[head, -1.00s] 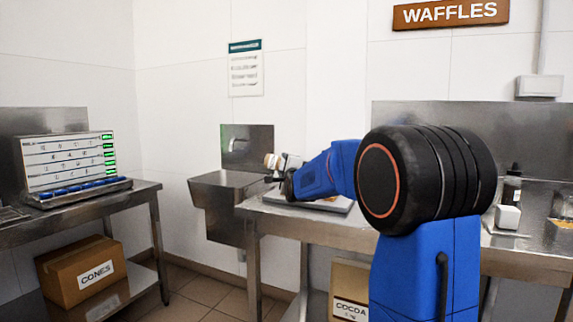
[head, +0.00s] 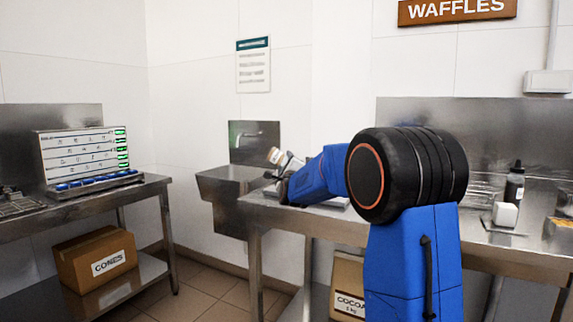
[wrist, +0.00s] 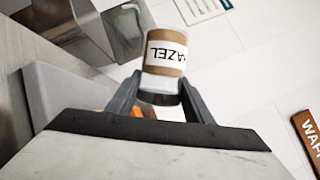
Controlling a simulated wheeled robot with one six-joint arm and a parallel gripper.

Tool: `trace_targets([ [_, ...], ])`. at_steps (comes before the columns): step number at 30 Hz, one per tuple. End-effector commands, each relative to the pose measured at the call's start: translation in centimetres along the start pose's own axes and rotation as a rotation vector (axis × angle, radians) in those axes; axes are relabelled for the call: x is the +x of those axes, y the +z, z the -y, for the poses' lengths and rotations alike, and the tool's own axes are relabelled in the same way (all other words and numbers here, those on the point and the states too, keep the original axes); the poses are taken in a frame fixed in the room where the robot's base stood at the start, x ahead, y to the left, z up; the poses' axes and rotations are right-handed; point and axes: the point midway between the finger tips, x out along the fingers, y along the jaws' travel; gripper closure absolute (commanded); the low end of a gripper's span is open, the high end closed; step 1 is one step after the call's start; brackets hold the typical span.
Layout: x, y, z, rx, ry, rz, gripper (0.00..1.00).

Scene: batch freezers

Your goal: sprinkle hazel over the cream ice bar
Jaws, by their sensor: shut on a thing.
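My gripper (wrist: 160,97) is shut on a hazel shaker (wrist: 165,48), a jar with a white label, brown contents and a dark band near the fingers. In the head view the shaker (head: 275,156) is tilted, held above the left end of the steel table (head: 320,219). A pale tray or board (wrist: 70,95) lies under the gripper in the wrist view. A small orange patch (wrist: 138,112) shows between the fingers; I cannot tell what it belongs to. The cream ice bar cannot be made out; my arm hides much of that area.
A steel sink (head: 235,180) hangs on the wall left of the table. A dark bottle (head: 515,184) and a white block (head: 505,214) stand on the right of the table. A second table with a display (head: 88,160) is at left.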

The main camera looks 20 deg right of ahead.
Motion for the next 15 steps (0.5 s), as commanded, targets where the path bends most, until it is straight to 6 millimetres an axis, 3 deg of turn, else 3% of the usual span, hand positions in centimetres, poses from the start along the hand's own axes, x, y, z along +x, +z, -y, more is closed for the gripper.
trace_targets([
  [15, 0.2, 0.8, 1.4, 0.000, -0.001, 0.001, 0.77],
])
